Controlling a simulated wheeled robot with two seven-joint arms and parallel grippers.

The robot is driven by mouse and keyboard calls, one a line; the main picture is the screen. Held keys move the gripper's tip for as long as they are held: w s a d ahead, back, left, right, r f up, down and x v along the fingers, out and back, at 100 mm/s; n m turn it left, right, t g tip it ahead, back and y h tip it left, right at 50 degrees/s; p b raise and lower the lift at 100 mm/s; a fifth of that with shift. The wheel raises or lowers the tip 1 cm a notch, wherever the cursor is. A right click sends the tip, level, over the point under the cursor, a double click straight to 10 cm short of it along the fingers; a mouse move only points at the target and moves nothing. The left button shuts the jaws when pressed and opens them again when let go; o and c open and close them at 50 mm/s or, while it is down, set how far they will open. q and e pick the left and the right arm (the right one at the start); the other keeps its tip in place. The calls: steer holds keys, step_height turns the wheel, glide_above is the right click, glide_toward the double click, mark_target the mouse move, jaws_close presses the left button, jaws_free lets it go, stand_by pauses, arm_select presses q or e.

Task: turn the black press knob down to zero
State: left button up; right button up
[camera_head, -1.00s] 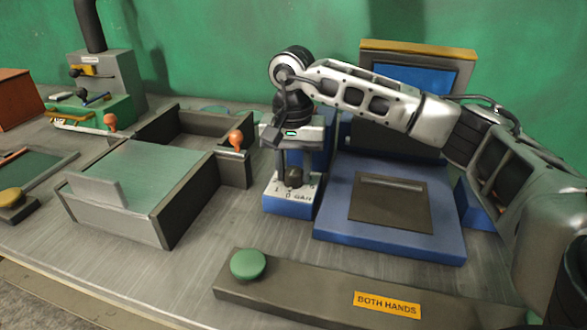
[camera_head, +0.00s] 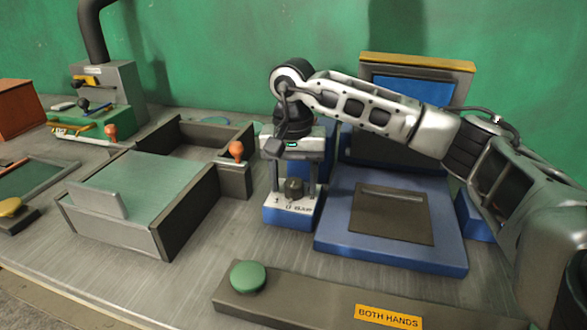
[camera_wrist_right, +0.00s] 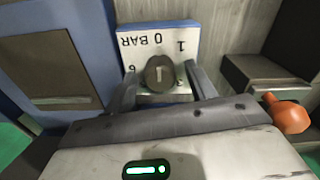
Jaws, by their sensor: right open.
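The black press knob (camera_head: 293,189) stands on a white-topped blue block at the left of the blue press. In the right wrist view the knob (camera_wrist_right: 160,74) has a pale pointer line, and its plate (camera_wrist_right: 152,42) reads "0 BAR" and "1", upside down. My right gripper (camera_head: 293,192) points down over the block. Its fingers are open, one on each side of the knob. In the right wrist view my right gripper (camera_wrist_right: 162,88) shows gaps beside the knob; I cannot tell whether either finger touches. My left gripper is out of view.
The blue press bed (camera_head: 440,240) lies right of the block. A grey box with an orange-knobbed latch (camera_head: 236,150) stands close on the left. A bar with a green button (camera_head: 248,277) and a "BOTH HANDS" label lies in front.

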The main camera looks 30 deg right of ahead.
mark_target(293, 181)
step_height(293, 181, up, 16)
steer(key=p, duration=0.2)
stand_by(0.6)
